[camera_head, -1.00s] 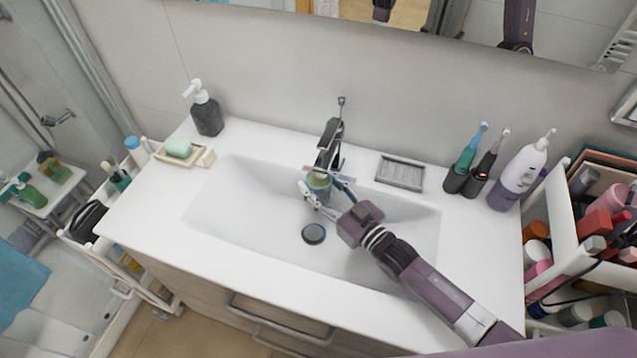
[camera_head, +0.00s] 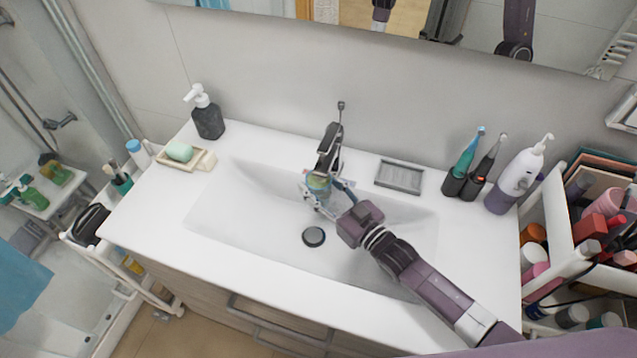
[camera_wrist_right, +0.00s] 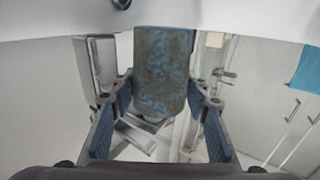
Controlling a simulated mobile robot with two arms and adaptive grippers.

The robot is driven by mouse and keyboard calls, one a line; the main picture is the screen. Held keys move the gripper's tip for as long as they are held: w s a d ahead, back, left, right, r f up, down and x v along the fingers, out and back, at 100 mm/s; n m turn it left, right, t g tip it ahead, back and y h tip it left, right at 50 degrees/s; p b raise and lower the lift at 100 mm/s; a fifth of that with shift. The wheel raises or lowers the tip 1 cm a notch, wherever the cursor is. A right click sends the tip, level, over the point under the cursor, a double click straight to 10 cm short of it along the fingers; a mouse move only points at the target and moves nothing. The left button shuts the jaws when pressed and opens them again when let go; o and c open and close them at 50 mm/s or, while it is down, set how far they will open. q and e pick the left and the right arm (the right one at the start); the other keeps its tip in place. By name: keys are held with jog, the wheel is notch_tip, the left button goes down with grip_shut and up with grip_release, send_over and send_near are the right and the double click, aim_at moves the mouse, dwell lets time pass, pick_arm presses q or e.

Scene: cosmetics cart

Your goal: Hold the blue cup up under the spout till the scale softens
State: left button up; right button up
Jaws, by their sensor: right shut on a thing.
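The blue cup (camera_head: 318,184) is small in the head view, right below the spout of the dark tap (camera_head: 329,140), over the back of the sink. My right gripper (camera_head: 322,193) is shut on it and reaches in from the lower right. In the right wrist view the cup (camera_wrist_right: 163,68) is a blue cylinder with grey-brown mottled patches, between the two blue-padded fingers of my right gripper (camera_wrist_right: 161,92). The inside of the cup is too small to make out. My left gripper is not in view.
The white sink (camera_head: 240,205) has a dark drain plug (camera_head: 313,236). A soap dispenser (camera_head: 207,118) and green soap (camera_head: 179,152) stand on the left. A grey dish (camera_head: 398,176), toothbrushes (camera_head: 466,155) and a white-purple bottle (camera_head: 517,176) stand on the right.

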jog(key=shift+r+p, duration=0.4)
jog(key=shift+r, duration=0.15)
jog(key=shift+w+r, duration=0.2)
jog(key=shift+r, duration=0.15)
dwell(5.2)
jog(key=shift+f, duration=0.3)
dwell(1.1)
jog(key=shift+s+f+b, duration=0.15)
jog(key=shift+f+b, duration=0.55)
jog(key=shift+f, duration=0.1)
